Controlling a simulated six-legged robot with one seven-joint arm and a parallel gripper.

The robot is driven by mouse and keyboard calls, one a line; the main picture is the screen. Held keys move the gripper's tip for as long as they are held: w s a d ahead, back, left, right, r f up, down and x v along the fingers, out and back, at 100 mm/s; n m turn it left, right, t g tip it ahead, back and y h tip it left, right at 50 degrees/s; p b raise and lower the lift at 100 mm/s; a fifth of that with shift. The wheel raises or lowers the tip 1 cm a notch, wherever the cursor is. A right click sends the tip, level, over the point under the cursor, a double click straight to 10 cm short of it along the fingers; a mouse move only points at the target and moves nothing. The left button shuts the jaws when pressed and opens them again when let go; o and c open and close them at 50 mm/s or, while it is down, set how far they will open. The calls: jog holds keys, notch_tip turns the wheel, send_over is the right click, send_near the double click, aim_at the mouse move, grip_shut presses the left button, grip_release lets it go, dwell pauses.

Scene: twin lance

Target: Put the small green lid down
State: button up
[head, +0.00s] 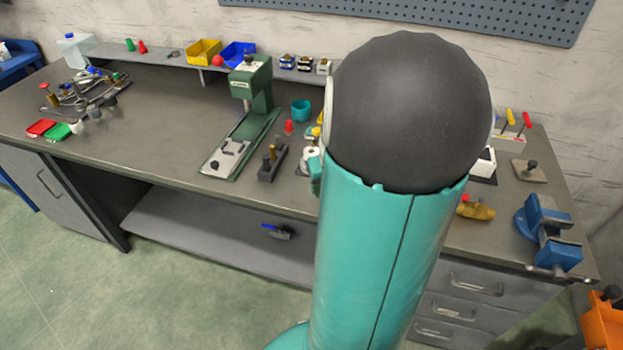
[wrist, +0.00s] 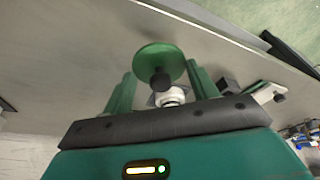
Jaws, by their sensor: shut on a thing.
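The small green lid (wrist: 158,54) is a round green disc with a dark knob, seen in the wrist view. It sits between the two green fingers of my gripper (wrist: 160,72), near their tips. My gripper is shut on it. How the fingers meet the lid is not clear. In the head view my arm covers the middle of the bench, and I cannot make out the lid or the fingers there.
The grey bench (head: 135,135) has bare room left of the green press (head: 250,95). A dark block with a brass part (head: 272,165) stands beside the press. Red (head: 41,127) and green (head: 56,132) trays lie at left. A blue vise (head: 545,235) stands at right.

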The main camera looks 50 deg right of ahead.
jog(key=d+f, duration=0.2)
jog(key=shift+w+f, duration=0.35)
jog(key=shift+f, duration=1.45)
jog(key=shift+f, duration=0.15)
jog(key=o, duration=1)
jog(key=shift+c, duration=0.2)
jog(key=v, duration=1.2)
